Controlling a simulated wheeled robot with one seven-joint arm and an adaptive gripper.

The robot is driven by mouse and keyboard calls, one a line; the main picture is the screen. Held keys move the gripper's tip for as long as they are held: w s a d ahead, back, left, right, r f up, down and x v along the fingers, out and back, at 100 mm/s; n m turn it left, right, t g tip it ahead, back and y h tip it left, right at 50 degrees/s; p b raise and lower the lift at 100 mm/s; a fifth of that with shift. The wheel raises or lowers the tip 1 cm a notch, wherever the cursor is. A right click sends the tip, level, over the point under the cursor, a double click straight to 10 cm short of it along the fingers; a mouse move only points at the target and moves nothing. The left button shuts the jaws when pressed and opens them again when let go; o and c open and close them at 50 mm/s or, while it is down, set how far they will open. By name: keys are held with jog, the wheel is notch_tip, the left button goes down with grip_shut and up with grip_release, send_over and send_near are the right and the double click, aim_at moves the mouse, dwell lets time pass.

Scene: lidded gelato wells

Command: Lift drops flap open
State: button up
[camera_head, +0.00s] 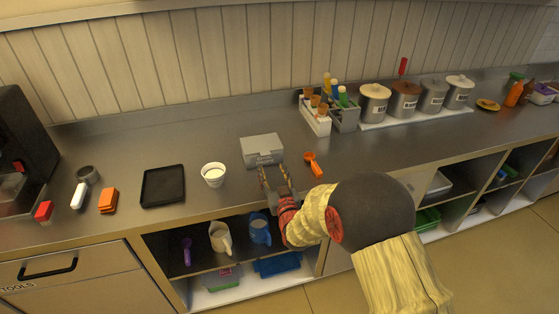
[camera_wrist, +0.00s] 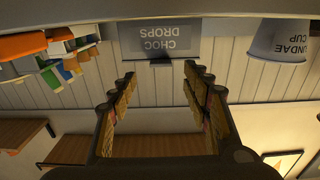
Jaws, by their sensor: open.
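The grey drops box (camera_head: 262,143) sits on the steel counter in the head view, and its lid flap looks shut. In the wrist view, which is upside down, its front (camera_wrist: 160,36) reads "CHOC DROPS", with a small dark tab (camera_wrist: 160,64) at the label's edge. My gripper (camera_head: 274,172) is just in front of the box on the counter's front side. In the wrist view my gripper (camera_wrist: 159,72) is open and empty, its two fingers either side of the tab. I cannot tell whether a finger touches the box.
A white sundae cup (camera_head: 214,176) stands left of the box; it also shows in the wrist view (camera_wrist: 278,42). An orange scoop (camera_head: 314,166) lies close on the right. A black tray (camera_head: 163,186) is farther left. Cone holders (camera_head: 316,122) and lidded wells (camera_head: 374,104) stand back right.

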jog(key=b+x, duration=0.1)
jog(key=x, duration=0.6)
jog(key=shift+w+a+b, duration=0.1)
jog(key=shift+w+b, duration=0.05)
jog(key=shift+b, duration=0.15)
jog(key=shift+c, duration=0.2)
jog(key=c, duration=1.1)
grip_shut()
